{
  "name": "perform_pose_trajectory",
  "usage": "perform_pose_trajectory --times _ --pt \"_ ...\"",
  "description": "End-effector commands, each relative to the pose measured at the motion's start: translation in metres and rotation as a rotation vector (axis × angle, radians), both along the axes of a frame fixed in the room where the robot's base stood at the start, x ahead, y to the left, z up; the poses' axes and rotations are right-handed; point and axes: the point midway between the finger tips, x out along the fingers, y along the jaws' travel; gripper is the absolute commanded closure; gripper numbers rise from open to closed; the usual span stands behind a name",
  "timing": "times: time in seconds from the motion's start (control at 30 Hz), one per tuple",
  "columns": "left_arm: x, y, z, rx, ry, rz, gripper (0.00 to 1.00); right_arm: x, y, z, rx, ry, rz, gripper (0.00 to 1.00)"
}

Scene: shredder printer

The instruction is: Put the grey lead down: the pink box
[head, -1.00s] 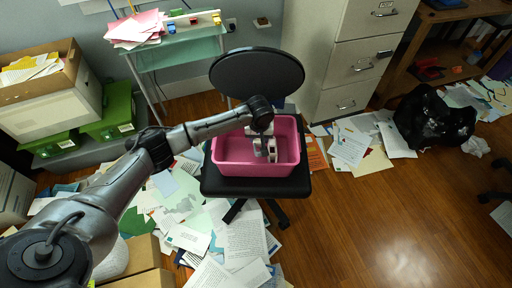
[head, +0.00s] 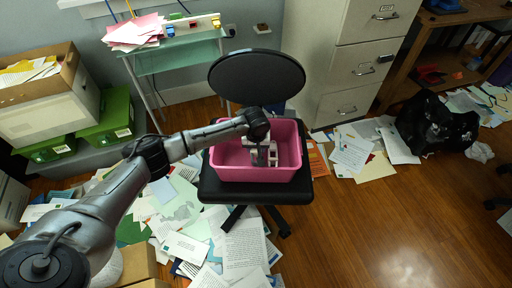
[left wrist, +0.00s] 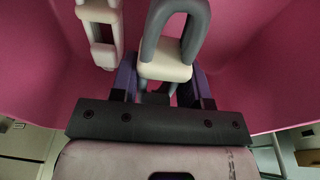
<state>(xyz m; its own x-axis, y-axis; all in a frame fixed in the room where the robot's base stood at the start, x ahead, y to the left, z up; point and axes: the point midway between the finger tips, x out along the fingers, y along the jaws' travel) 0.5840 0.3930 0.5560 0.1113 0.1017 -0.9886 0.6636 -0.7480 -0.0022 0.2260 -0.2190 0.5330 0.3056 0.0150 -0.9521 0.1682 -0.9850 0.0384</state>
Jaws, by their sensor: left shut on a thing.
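The pink box (head: 290,166) is an open tub on the black seat of a swivel chair. My left gripper (head: 262,157) is down inside it, seen from above and partly hidden by my wrist. In the left wrist view the gripper (left wrist: 163,84) is shut on the grey lead (left wrist: 196,22), a grey loop with a cream block at its end. Pink walls surround the lead there. I cannot tell whether it touches the floor of the box. My right gripper is not in view.
A white, narrow item (left wrist: 101,30) lies in the box left of the lead. The chair's round black backrest (head: 257,77) rises behind the box. A filing cabinet (head: 345,70) stands behind right. Papers cover the floor around the chair; the front right floor is clear.

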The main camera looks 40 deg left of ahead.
Motion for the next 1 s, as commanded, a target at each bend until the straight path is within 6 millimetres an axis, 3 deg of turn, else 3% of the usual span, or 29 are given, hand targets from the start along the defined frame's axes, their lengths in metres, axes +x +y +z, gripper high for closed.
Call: perform_pose_trajectory --times 0.5,0.53,0.77,1.0 --pt "0.0 0.0 -0.011 0.0 0.0 0.0 0.84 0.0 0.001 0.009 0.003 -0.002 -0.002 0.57" --pt "0.0 0.0 -0.012 0.0 0.0 0.0 0.55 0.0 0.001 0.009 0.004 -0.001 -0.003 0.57" --pt "0.0 0.0 -0.012 0.0 0.0 0.0 0.33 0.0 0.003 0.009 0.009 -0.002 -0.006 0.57" --pt "0.0 0.0 -0.011 0.0 0.0 0.0 0.32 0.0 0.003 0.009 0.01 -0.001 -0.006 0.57"
